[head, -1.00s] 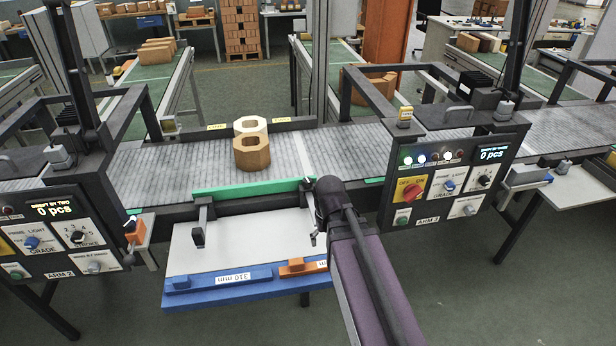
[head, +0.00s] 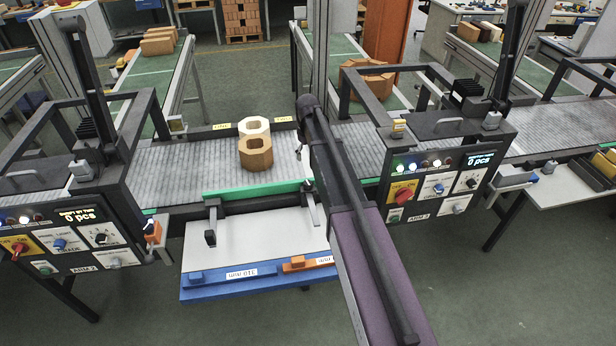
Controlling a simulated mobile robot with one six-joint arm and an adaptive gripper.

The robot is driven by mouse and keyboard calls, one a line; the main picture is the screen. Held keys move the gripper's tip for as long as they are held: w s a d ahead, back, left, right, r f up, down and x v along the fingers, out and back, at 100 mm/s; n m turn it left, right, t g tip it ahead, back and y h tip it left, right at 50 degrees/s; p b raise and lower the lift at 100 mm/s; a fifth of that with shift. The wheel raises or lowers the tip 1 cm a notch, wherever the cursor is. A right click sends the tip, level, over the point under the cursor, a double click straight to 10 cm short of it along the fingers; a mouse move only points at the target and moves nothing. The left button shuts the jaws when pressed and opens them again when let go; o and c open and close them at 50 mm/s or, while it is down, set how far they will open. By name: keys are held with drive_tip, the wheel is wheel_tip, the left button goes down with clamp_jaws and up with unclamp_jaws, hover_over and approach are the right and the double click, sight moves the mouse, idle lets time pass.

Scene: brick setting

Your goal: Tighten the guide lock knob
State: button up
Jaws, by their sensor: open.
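The green guide bar (head: 255,190) runs along the front edge of the grey conveyor. A dark bracket (head: 210,232) stands at its left part, and a second bracket (head: 310,210) is at its right end beside my arm. I cannot clearly make out the lock knob; it is too small or hidden by my arm. My gripper (head: 301,152) is open, small in the view, partly hidden behind my wrist. It appears over the conveyor, beyond the right end of the guide, with nothing visible in it.
A tan hollow block (head: 256,152) and a paler one (head: 254,127) behind it stand on the conveyor (head: 190,165), left of my gripper. Control panels (head: 436,190) and (head: 85,240) flank the white shelf (head: 260,240). A blue bar (head: 220,288) edges the shelf.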

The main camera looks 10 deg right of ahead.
sight(308, 183)
drive_tip(key=shift+f+b, duration=0.2)
drive_tip(key=shift+b, duration=0.1)
wheel_tip(308, 183, down, 13)
drive_tip(key=b, duration=1.3)
drive_tip(key=shift+f, duration=0.15)
idle(0.3)
drive_tip(key=c, duration=1.1)
